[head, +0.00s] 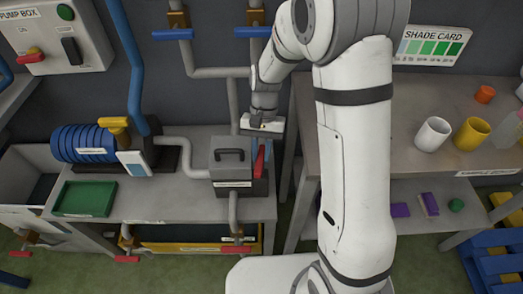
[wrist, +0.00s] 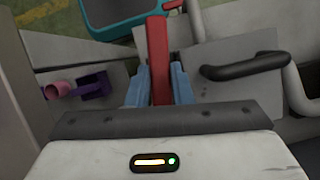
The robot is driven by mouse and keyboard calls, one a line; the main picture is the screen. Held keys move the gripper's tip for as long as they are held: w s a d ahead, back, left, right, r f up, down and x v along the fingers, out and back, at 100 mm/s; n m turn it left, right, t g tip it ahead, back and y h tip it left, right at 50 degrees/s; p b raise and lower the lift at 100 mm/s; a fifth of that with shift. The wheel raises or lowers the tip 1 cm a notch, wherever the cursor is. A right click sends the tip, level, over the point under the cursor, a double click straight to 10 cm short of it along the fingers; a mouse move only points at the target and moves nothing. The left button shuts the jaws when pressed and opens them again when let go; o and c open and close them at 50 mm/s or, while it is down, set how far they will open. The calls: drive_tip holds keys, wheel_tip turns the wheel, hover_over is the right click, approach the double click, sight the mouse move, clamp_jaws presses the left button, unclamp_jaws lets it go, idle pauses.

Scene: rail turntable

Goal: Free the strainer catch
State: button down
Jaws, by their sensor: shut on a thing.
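The strainer is a grey box (head: 226,172) with a dark lid handle (head: 230,154) on the bench in the head view; the lid handle also shows at the right of the wrist view (wrist: 243,66). The strainer catch is a red lever (head: 259,162) at the box's right side; it runs up the middle of the wrist view (wrist: 158,55). My gripper (wrist: 160,88) has its two blue fingers on either side of the red lever, shut on it. The lever's lower end is hidden from the wrist camera by my gripper.
A grey pipe (head: 170,147) and a blue-ringed pump (head: 85,143) stand left of the box, with a green tray (head: 85,198) in front. The right table (head: 440,160) holds a white cup (head: 432,134) and a yellow cup (head: 472,134). Pipes stand close behind the box.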

drive_tip(key=c, duration=1.3)
unclamp_jaws()
drive_tip(key=shift+r, duration=0.1)
drive_tip(key=v, duration=0.7)
drive_tip(key=shift+w+r, duration=0.15)
drive_tip(key=shift+r, duration=0.15)
drive_tip(key=shift+r, duration=0.1)
drive_tip(key=s+d+r+t+p, duration=0.1)
drive_tip(key=s+d+r+t, duration=0.1)
drive_tip(key=s+d+r, duration=0.1)
drive_tip(key=s+d+r+n+t+p, duration=0.1)
drive_tip(key=s+d+r+t, duration=0.1)
drive_tip(key=s+d+r, duration=0.2)
drive_tip(key=s+d+r+n+t+h+p, duration=0.1)
drive_tip(key=s+d+r+t, duration=0.2)
drive_tip(key=s, duration=0.5)
drive_tip(key=shift+s+d+r, duration=0.4)
drive_tip(key=shift+d+r, duration=0.25)
drive_tip(key=shift+d, duration=0.2)
